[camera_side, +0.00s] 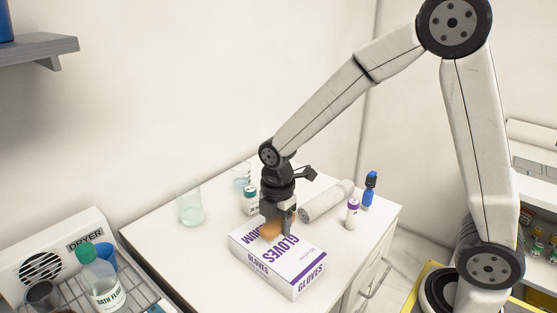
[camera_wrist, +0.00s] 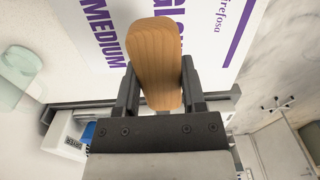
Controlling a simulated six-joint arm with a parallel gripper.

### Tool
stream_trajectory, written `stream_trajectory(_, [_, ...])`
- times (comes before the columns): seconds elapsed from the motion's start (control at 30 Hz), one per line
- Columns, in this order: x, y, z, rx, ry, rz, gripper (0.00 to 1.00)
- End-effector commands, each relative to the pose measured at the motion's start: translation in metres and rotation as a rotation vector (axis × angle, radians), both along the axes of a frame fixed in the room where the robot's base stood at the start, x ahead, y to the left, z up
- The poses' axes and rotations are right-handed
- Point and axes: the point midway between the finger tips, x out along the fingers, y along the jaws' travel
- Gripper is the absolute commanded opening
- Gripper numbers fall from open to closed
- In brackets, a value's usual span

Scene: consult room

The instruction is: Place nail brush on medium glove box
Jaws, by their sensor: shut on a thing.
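The nail brush (camera_wrist: 156,58) is a wooden piece with a rounded end. In the wrist view it lies between the two dark fingers of my gripper (camera_wrist: 160,85), which is shut on it. In the side view the brush (camera_side: 271,230) shows as a small orange-brown patch beneath my gripper (camera_side: 279,222). The medium glove box (camera_side: 279,262) is white with purple lettering and lies flat on the counter. The brush is over the box's upper face, towards its back-left part. I cannot tell whether it touches the box. The box also fills the wrist view's top (camera_wrist: 200,30).
A white roll (camera_side: 326,201), a purple-capped bottle (camera_side: 352,211) and a blue bottle (camera_side: 370,189) stand or lie right of the box. Behind are a teal-labelled jar (camera_side: 250,200) and glasses (camera_side: 190,207). A dryer rack (camera_side: 130,283) is at left.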

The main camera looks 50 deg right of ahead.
Motion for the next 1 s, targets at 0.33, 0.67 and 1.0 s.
stream_trajectory(0.33, [0.005, 0.000, -0.006, 0.000, 0.000, 0.000, 0.00])
stream_trajectory(0.67, [0.006, 0.000, -0.036, 0.000, 0.000, 0.000, 0.00])
stream_trajectory(1.0, [0.006, 0.000, -0.038, 0.000, -0.001, 0.000, 0.00])
